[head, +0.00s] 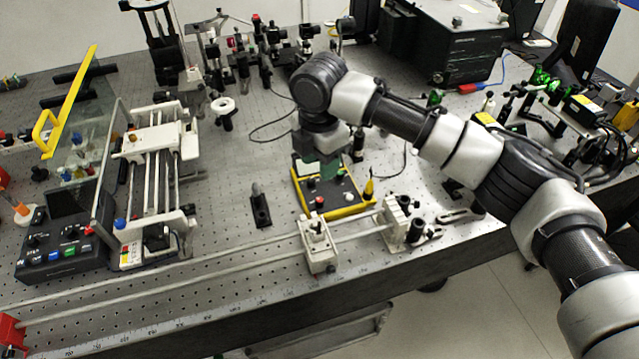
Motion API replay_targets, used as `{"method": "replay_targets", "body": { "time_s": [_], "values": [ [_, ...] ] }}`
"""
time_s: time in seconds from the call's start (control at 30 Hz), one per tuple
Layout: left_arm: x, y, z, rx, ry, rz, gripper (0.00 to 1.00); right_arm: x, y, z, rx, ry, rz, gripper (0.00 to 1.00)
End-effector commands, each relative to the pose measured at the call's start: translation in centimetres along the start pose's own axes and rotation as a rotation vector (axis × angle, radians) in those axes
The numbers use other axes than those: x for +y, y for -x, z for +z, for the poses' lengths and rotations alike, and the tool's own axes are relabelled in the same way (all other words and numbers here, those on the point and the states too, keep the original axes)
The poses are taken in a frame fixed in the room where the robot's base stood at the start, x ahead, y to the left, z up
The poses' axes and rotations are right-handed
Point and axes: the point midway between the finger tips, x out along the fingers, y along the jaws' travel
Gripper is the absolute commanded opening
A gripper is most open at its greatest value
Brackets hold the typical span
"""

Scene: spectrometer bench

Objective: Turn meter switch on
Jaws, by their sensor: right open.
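A black box with yellow edges (346,200), which looks like the meter, lies on the bench near the middle. It has a red knob or button near its front and a pale round knob at its right. My right arm reaches in from the right, and its gripper (324,163) points down over the back of this box. The gripper is open. It hides the back part of the box, and I cannot make out which part is the switch or whether the fingers touch it. My left gripper is not in view.
A rail (160,283) runs along the bench's front edge, with a white carriage (317,246) just in front of the box. A black control box (62,262) with coloured buttons stands at the left. Optics and posts crowd the back and right.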

Motion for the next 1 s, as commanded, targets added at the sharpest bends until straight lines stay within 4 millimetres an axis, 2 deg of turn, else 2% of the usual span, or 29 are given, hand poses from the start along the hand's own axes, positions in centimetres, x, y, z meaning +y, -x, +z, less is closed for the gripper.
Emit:
{"method": "replay_targets", "body": {
  "time_s": [0.27, 0.5, 0.7, 0.97, 1.0],
  "values": [
    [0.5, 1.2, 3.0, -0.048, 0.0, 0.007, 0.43, -0.1, -4.9, 0.0, 0.001, -0.001, -0.003, 0.45],
    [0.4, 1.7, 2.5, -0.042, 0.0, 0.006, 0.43, 0.0, -8.7, -0.1, 0.001, -0.001, -0.001, 0.45],
    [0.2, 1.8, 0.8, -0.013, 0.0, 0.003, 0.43, 0.0, -10.0, -0.1, 0.0, 0.001, 0.001, 0.45],
    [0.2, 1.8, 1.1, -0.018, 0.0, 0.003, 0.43, 0.0, -10.1, -0.1, 0.0, 0.001, 0.001, 0.45],
    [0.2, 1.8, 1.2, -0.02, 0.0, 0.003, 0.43, 0.0, -10.1, -0.1, 0.0, 0.0, 0.001, 0.39]
  ]
}}
